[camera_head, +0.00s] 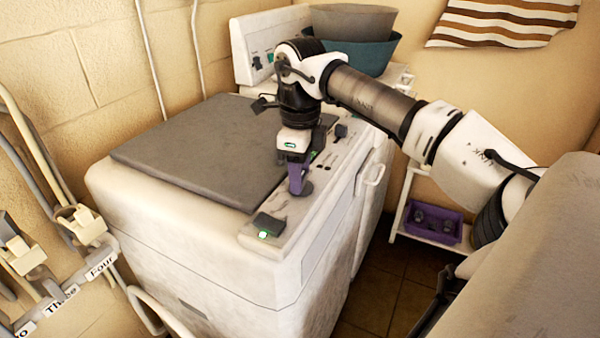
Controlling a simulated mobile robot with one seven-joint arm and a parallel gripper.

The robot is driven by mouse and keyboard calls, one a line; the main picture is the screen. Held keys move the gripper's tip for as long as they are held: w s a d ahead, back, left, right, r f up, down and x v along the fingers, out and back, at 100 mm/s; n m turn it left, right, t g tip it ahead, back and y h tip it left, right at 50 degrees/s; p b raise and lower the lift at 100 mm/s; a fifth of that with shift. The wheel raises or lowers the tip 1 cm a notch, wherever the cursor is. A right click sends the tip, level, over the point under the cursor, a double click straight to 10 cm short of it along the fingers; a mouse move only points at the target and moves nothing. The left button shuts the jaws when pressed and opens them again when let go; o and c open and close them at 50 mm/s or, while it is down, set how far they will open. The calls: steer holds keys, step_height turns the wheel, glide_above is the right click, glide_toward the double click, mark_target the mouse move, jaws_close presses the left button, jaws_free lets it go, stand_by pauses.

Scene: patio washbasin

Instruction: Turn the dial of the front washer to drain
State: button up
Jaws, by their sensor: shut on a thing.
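The front washer (205,245) is a worn white machine with a flat grey lid (205,150) and a sloping control panel along its right side. My gripper (297,184) points down at this panel, its purple fingers shut on a dial (306,188). Only a dark edge of the dial shows beside the fingers, so its pointer and setting are hidden. Another dark knob (341,130) stands farther back on the panel. The panel's printed marks are too small to read.
A dark block with a green light (267,227) sits at the panel's near end. A purple crate (433,223) sits on a low shelf at right.

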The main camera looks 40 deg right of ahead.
stand_by(0.5)
steer(key=o, duration=1)
step_height(320, 180, up, 14)
steer(key=p, duration=1)
steer(key=shift+f, duration=0.1)
